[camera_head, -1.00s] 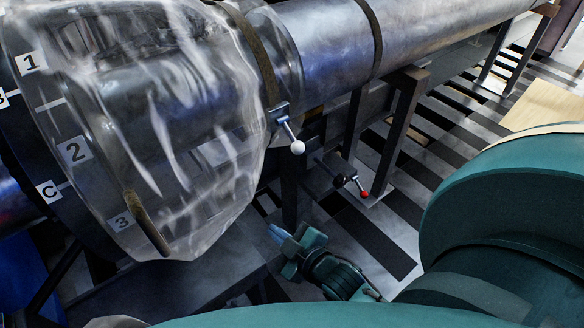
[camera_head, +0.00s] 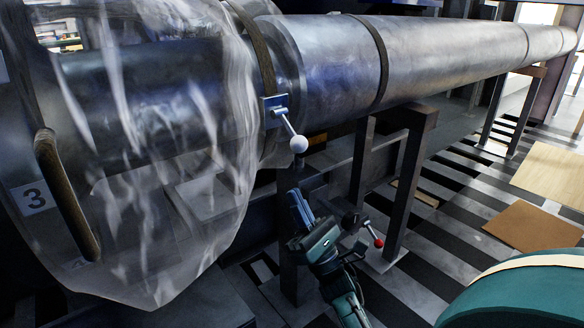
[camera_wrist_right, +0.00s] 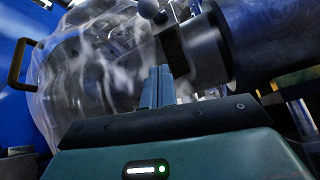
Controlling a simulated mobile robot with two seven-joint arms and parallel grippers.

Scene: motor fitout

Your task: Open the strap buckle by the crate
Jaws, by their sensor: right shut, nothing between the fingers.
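A strap buckle (camera_head: 273,112) sits on a dark strap (camera_head: 256,50) around the end of a clear, wrinkled cover (camera_head: 150,150). Its lever ends in a white ball (camera_head: 299,144) and points down to the right. My right gripper (camera_head: 300,207) is shut and empty, below the buckle and apart from it, with its fingers pointing up. In the right wrist view the closed fingers (camera_wrist_right: 157,86) point up toward the strap, and a grey ball (camera_wrist_right: 150,9) shows at the top edge. I cannot make out a crate. My left gripper is not in view.
A long metal tube (camera_head: 450,50) runs to the back right on dark stands (camera_head: 405,175). A red-knobbed lever (camera_head: 378,243) stands just right of my right gripper. A brown handle (camera_head: 65,190) is on the cover's left.

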